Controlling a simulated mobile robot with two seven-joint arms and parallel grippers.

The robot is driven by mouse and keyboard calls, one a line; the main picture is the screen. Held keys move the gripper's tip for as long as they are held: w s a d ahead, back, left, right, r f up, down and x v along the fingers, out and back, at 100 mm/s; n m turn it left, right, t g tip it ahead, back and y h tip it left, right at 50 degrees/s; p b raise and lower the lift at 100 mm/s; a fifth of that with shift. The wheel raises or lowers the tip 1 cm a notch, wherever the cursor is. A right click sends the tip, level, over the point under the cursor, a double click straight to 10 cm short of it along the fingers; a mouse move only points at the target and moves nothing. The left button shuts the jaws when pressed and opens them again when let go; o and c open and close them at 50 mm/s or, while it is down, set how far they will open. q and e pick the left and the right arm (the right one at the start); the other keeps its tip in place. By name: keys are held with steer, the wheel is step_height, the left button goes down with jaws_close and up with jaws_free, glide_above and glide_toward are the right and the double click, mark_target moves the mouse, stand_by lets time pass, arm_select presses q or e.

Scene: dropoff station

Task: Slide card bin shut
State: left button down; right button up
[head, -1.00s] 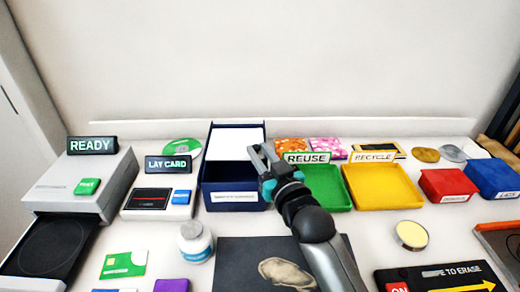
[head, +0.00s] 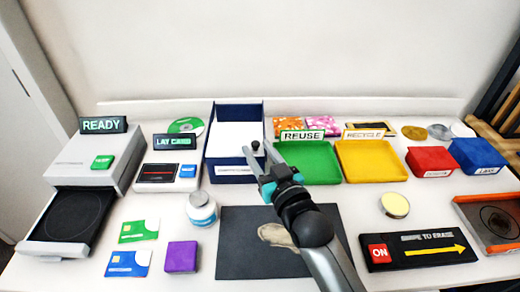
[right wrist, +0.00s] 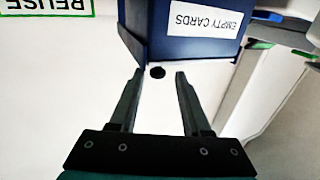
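The card bin (head: 237,171) is a dark blue open-topped box at the middle back, with white showing inside and a white label on its front. In the right wrist view the bin (right wrist: 175,48) is upside down and its label (right wrist: 205,20) reads EMPTY CARDS. A small dark round knob (right wrist: 157,72) shows near its front; it also shows in the head view (head: 255,145). My right gripper (head: 258,150) is open at the bin's right front. In the right wrist view its fingertips (right wrist: 159,75) lie either side of the knob, with gaps. My left gripper is out of view.
A green REUSE tray (head: 308,178) stands close to the right of the bin, with a yellow RECYCLE tray (head: 368,175) beyond. A card reader (head: 160,196) is to the left. A white jar (head: 202,207) and dark mat (head: 235,265) lie in front.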

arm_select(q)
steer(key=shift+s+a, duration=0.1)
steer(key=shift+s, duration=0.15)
arm_select(e)
steer(key=shift+o, duration=0.3)
steer(key=shift+w, duration=0.1)
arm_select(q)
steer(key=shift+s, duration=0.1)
arm_select(e)
steer(key=shift+s+d, duration=0.15)
steer(key=shift+s, duration=0.1)
arm_select(q)
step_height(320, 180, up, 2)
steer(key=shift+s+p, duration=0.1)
steer(key=shift+p, duration=0.95)
arm_select(e)
steer(key=v, duration=1.4)
steer(key=shift+s, duration=0.35)
steer(key=shift+d, duration=0.15)
